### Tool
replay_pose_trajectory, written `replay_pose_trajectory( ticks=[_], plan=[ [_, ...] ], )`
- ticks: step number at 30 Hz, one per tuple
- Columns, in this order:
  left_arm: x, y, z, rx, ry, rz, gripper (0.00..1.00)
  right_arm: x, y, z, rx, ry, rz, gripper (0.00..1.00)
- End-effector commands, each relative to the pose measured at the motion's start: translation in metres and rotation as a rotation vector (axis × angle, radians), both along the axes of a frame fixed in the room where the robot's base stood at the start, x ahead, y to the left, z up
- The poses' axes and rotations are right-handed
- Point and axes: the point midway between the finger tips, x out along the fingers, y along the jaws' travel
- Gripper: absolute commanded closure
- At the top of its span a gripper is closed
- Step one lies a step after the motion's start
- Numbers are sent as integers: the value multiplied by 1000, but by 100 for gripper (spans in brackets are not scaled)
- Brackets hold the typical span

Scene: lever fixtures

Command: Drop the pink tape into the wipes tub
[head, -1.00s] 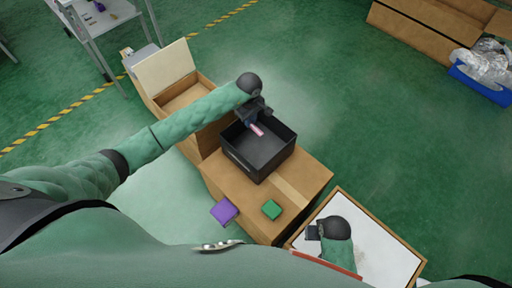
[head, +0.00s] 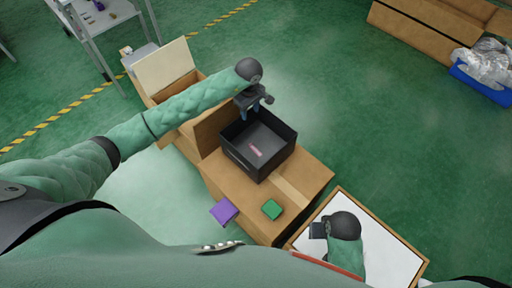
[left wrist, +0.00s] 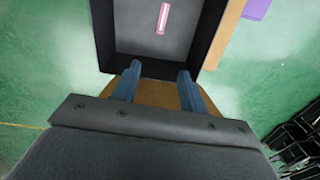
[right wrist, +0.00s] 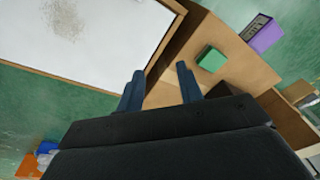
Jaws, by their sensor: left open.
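The pink tape (head: 256,150) lies on the floor of the black open tub (head: 282,160), which stands on a cardboard box. In the left wrist view the pink tape (left wrist: 162,18) lies inside the tub (left wrist: 207,50), apart from my fingers. My left gripper (head: 257,112) is open and empty, above the far rim of the tub. Its two blue fingers (left wrist: 157,82) show spread apart in the left wrist view. My right gripper (head: 316,230) is over the white-topped board at the lower right. In the right wrist view its fingers (right wrist: 160,85) are apart with nothing between them.
An open carton (head: 180,100) stands at the left. A white board (head: 385,250) with a wooden rim is at the lower right.

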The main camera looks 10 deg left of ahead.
Motion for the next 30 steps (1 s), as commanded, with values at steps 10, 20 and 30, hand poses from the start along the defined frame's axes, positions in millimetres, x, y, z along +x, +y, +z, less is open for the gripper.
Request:
replay_pose_trajectory(
  ticks=[10,20,30],
  plan=[
    [0,0,26,1,1,0,57,-6,-1,31,4,-3,0,64],
    [0,0,28,1,1,0,57,-6,-1,32,5,-3,0,64],
    [0,0,28,-3,-2,57,57,-5,-1,32,5,-5,0,64]
  ],
)
